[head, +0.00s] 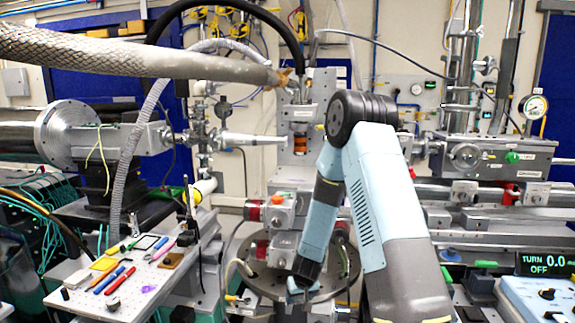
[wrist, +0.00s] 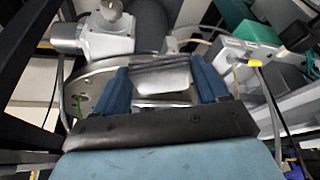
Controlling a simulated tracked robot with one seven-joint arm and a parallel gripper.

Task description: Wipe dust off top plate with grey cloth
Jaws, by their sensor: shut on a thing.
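My gripper (head: 302,284) points down over a round metal plate (head: 264,282) at the lower middle of the head view. In the wrist view its two blue fingers (wrist: 160,78) are shut on a folded grey cloth (wrist: 163,70), which spans the space between them. The round plate (wrist: 88,88) shows behind and left of the fingers. I cannot tell whether the cloth touches the plate. My gripper and forearm hide part of the plate, and no dust can be made out on it.
Motor blocks with a red knob (head: 283,208) stand close behind the plate. A perforated board (head: 135,290) with pens and small tools lies at left. A thick braided hose (head: 140,52) crosses above. A rail stage (head: 490,160) and a blue control box (head: 540,297) are at right.

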